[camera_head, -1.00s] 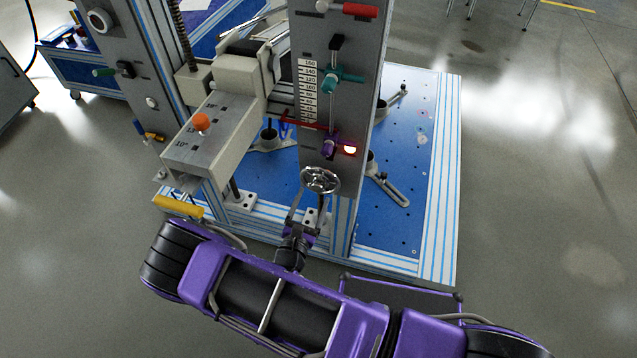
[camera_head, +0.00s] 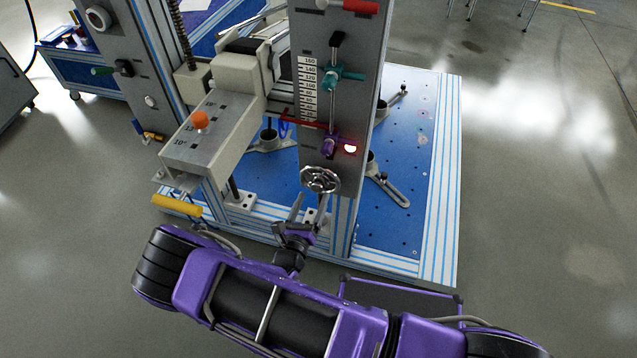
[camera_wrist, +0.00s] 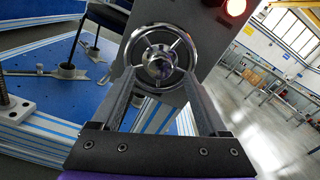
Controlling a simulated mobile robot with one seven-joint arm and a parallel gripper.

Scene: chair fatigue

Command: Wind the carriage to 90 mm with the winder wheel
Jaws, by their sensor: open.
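The chrome winder wheel (camera_head: 320,180) sits low on the grey column; it also shows in the wrist view (camera_wrist: 158,58). My gripper (camera_head: 311,197) is open and empty just below the wheel. In the wrist view its two fingers (camera_wrist: 159,78) are spread, with tips near the lower left and lower right of the rim; I cannot tell whether they touch it. The beige carriage (camera_head: 215,135) stands left of the column. A red pointer (camera_head: 300,120) lies near the lower end of the numbered scale (camera_head: 308,88). Its exact reading is too small to make out.
A red lamp (camera_head: 349,148) glows beside a purple knob (camera_head: 329,144) above the wheel. A teal clamp (camera_head: 343,77) and a red handle (camera_head: 360,7) sit higher. A yellow handle (camera_head: 177,206) juts out at lower left. Floor at right is clear.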

